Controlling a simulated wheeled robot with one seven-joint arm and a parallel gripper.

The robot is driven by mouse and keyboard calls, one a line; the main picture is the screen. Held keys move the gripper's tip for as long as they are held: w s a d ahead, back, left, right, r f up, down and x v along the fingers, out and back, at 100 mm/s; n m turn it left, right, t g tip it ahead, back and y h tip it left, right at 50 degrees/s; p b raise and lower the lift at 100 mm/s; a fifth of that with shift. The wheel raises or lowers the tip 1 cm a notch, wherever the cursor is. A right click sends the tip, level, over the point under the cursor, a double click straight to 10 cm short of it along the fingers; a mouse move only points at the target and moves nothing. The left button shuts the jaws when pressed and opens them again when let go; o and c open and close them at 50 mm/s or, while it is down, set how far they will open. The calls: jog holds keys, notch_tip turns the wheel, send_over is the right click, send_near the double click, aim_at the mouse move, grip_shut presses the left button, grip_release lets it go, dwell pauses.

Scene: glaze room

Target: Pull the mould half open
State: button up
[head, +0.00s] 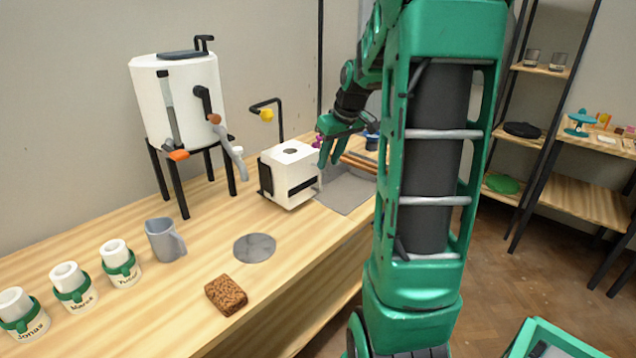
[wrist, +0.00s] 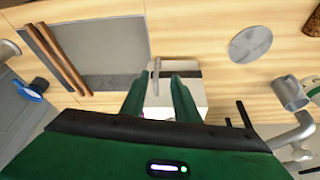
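The mould (head: 290,178) is a white block with a round dark hole on top and a black band on its side. It stands on the wooden bench and looks closed. My gripper (head: 326,158) is at its right side in the head view. In the wrist view my gripper (wrist: 158,90) has its two green fingers apart, pointing at the mould (wrist: 188,78). A thin grey bar-like handle (wrist: 157,68) shows between the fingertips. I cannot tell whether the fingers touch it. The fingers and palm hide part of the mould.
A grey board (head: 345,188) with wooden sticks (head: 358,162) lies right of the mould. A white tank (head: 178,100) on black legs stands behind left. A grey jug (head: 165,240), grey disc (head: 254,248), brown sponge (head: 226,294) and several labelled jars (head: 120,264) stand toward the front left.

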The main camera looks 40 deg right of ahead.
aim_at(320, 188)
jog(key=x, duration=1.1)
jog(key=shift+w+d, duration=0.25)
jog(key=shift+w, duration=0.1)
jog(key=shift+r, duration=0.1)
grip_shut()
